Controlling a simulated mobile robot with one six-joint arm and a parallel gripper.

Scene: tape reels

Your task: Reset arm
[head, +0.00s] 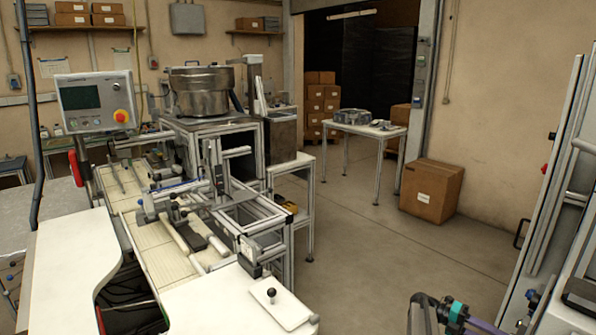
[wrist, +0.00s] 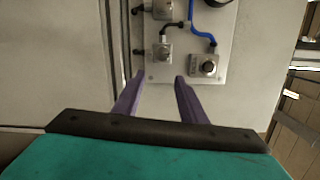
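My gripper (wrist: 160,77) shows in the wrist view with two purple fingers set apart. Nothing is between them, so it is open and empty. Behind the fingertips is a light panel (wrist: 218,62) with metal fittings and blue and black tubes. I cannot tell how far the fingertips are from it. In the head view, a teal and purple part at the lower right edge looks like my arm, but the gripper's fingers cannot be made out there.
A workstation with a metal bowl (head: 200,92) and a control screen (head: 95,100) stands at the left. A cardboard box (head: 432,191) sits on the floor by the right wall. A small table (head: 368,130) stands by the doorway. The middle floor (head: 370,250) is clear.

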